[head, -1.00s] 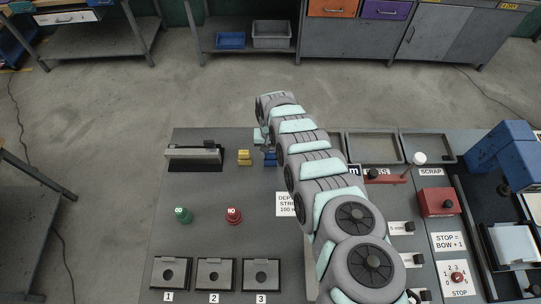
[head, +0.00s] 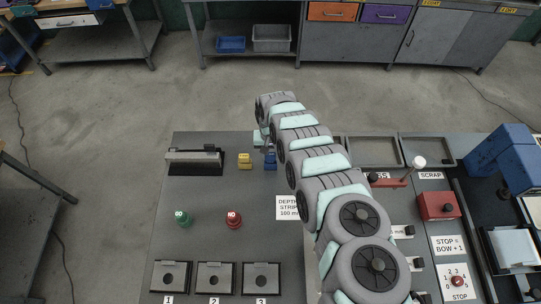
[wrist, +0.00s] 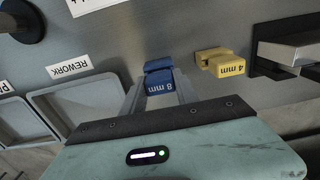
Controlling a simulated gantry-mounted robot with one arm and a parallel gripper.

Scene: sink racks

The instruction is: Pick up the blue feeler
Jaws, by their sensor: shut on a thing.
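The blue feeler (head: 270,161) is a small stepped block beside the yellow one, near the far edge of the grey table. In the wrist view the blue feeler (wrist: 160,84) reads "8 mm" and sits between both fingers. My gripper (wrist: 158,88) is shut on it. In the head view my gripper (head: 268,146) reaches over it from behind, partly hidden by my arm. I cannot tell whether the feeler is clear of the tabletop.
The yellow 4 mm feeler (head: 245,161) stands close by on the left, with a black-and-grey fixture (head: 195,160) beyond it. Green (head: 182,219) and red (head: 233,219) pieces stand nearer the front. A REWORK tray (wrist: 75,98) lies on the gripper's other side.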

